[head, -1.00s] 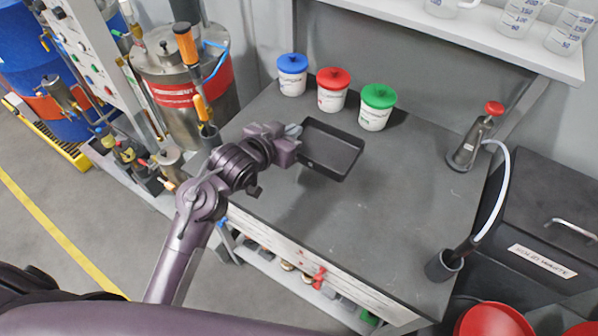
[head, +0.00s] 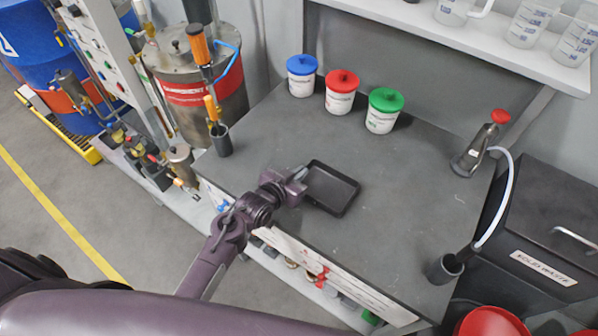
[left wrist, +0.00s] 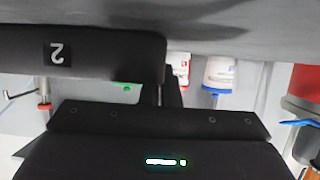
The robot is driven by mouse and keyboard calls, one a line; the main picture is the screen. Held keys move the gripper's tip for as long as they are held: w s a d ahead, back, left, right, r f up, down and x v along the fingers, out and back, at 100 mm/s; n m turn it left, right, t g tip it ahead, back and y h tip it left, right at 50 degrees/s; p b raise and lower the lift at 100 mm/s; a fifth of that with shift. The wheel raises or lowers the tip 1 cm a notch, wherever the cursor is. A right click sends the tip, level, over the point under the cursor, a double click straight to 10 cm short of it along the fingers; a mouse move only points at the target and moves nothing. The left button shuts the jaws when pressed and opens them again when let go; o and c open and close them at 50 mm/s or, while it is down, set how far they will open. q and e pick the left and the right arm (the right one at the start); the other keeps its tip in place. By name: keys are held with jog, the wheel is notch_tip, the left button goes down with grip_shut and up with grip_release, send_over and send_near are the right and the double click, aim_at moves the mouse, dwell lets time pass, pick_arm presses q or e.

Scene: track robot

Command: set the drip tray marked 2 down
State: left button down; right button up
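The drip tray (head: 331,189) is a shallow, dark, empty rectangular tray over the front left part of the grey bench (head: 400,220). It looks level and very low, at or just above the bench top; I cannot tell whether it touches. My left gripper (head: 301,174) is at its left wall, shut on it. In the left wrist view, the tray's dark wall (left wrist: 110,55) carries a label with an upside-down 2 (left wrist: 57,53), close to the grey bench surface (left wrist: 220,18). The fingertips are mostly hidden there. My right gripper is not in view.
Blue-lidded (head: 301,77), red-lidded (head: 341,93) and green-lidded (head: 384,111) tubs stand at the back of the bench. A red-topped dispenser (head: 475,150) and a dark cup (head: 444,267) are at the right. The bench middle is clear.

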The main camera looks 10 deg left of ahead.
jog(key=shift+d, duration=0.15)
pick_arm(q)
jog(key=c, duration=2.1)
grip_release()
jog(key=shift+f, duration=0.1)
jog(key=o, duration=0.4)
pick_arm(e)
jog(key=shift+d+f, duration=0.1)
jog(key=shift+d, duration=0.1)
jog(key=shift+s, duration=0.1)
